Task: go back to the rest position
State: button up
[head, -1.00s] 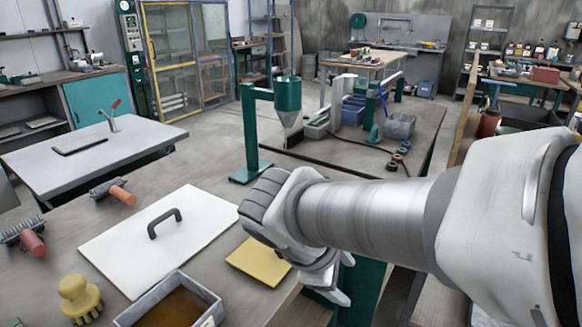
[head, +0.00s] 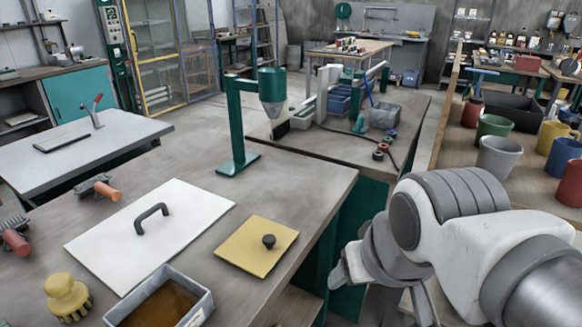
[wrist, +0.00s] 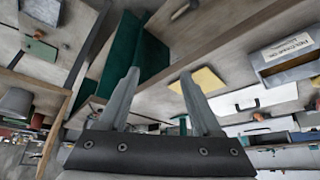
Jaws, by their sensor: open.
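My gripper (wrist: 160,78) is open, with its two grey fingers spread and nothing between them in the wrist view. In the head view my arm is folded at the lower right, beside the right end of the front workbench (head: 300,190). The gripper end points down there and is partly cut off by the lower edge. A yellow square plate with a dark knob (head: 258,246) lies on the bench, to the left of my gripper and apart from it. The wrist view also shows the yellow plate (wrist: 203,82), beyond the right finger.
A white board with a black handle (head: 150,235), a grey tray of brown material (head: 205,306) and a yellow brush (head: 66,296) are on the bench. A green stand with a hopper (head: 237,120) rises behind.

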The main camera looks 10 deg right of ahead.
notch_tip(320, 180, up, 13)
jog(key=p, duration=1.2)
jog(key=shift+f, duration=0.2)
jog(key=shift+c, duration=1.3)
jog(key=shift+a+f, duration=0.1)
